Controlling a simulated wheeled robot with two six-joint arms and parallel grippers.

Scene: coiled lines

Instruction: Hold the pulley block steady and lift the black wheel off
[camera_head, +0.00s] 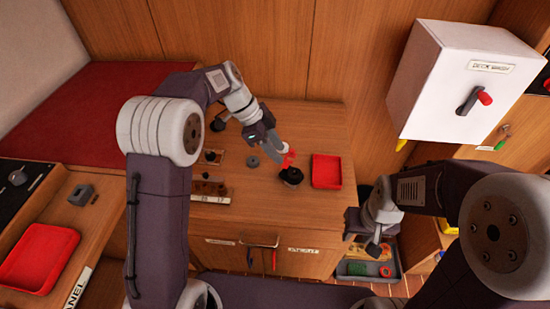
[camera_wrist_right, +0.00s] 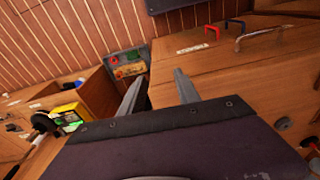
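A dark round piece (camera_head: 291,177) sits on the wooden counter, with a small red part (camera_head: 290,157) just above it in the picture. They look like the black wheel and pulley block, but which is which is too small to tell. My left gripper (camera_head: 283,149) reaches down from the upper left, its grey fingers against or just beside the red part. Whether they are shut on it I cannot tell. My right gripper (camera_head: 373,246) is off the counter's right side, away from these pieces. In the right wrist view its two fingers (camera_wrist_right: 158,88) stand apart with nothing between them.
A red tray (camera_head: 326,184) lies right of the dark piece. A grey ring (camera_head: 252,161) and a wooden holder (camera_head: 211,198) are to the left. A white box (camera_head: 450,85) with a red-tipped lever hangs at upper right. A grey bin (camera_head: 365,280) is below my right gripper.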

